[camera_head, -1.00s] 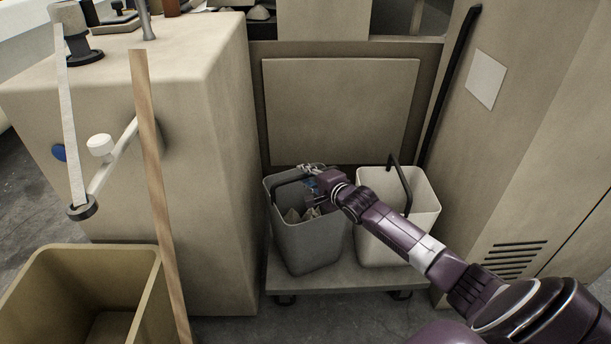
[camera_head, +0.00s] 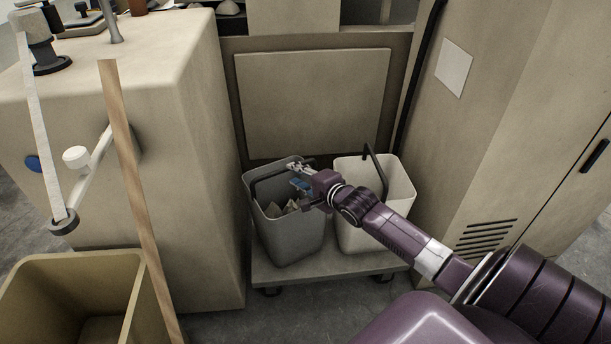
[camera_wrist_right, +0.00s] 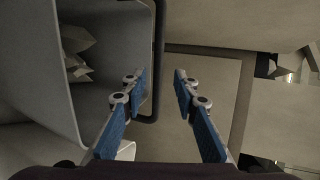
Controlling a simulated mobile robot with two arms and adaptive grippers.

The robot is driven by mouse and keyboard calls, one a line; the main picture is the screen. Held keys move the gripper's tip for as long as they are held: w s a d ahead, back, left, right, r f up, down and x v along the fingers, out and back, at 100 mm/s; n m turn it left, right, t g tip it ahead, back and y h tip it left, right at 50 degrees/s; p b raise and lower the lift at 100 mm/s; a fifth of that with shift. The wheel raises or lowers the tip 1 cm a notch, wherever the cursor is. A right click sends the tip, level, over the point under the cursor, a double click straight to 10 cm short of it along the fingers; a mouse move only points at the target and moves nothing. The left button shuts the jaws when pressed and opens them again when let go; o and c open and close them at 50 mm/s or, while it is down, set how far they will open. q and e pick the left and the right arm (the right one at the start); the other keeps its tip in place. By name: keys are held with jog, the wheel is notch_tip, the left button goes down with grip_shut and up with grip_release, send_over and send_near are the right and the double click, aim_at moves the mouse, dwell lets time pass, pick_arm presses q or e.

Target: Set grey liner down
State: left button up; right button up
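The grey liner (camera_head: 288,236), a bucket with pale scraps inside, stands on the low wheeled dolly (camera_head: 330,267), to the left of the white liner (camera_head: 362,230). Its dark handle (camera_head: 272,177) lies toward the back of the rim. My right gripper (camera_head: 298,181) is over the liner's right rim. In the right wrist view, its blue-padded fingers (camera_wrist_right: 160,95) are apart with nothing gripped; the dark handle (camera_wrist_right: 159,60) runs beyond them, close to the left finger. The liner's pale wall and scraps show at left there. My left gripper is out of view.
A beige machine cabinet (camera_head: 195,180) stands close on the left, and a tall cabinet (camera_head: 500,140) on the right. A yellowish bin (camera_head: 60,275) and a leaning wooden pole (camera_head: 135,190) are at front left. A flat panel (camera_head: 313,100) is behind the dolly.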

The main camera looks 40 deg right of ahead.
jog(key=s+a+f+n+g+p, duration=0.1)
jog(key=s+a+f+n+g, duration=0.2)
jog(key=s+a+f+n, duration=0.35)
jog(key=s+a+f+n+g, duration=0.35)
jog(key=s+a, duration=0.45)
jog(key=s, duration=0.4)
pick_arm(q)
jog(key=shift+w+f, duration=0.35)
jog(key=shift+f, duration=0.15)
pick_arm(e)
jog(key=s+a+n+g, duration=0.2)
jog(key=s+a+n, duration=0.2)
jog(key=s, duration=0.4)
jog(key=s+a+n+g, duration=0.2)
jog(key=s+a+n, duration=0.1)
jog(key=s+n, duration=0.3)
jog(key=shift+s+a+r+n+y, duration=0.15)
jog(key=shift+s+a+n+y, duration=0.2)
jog(key=shift+s, duration=0.55)
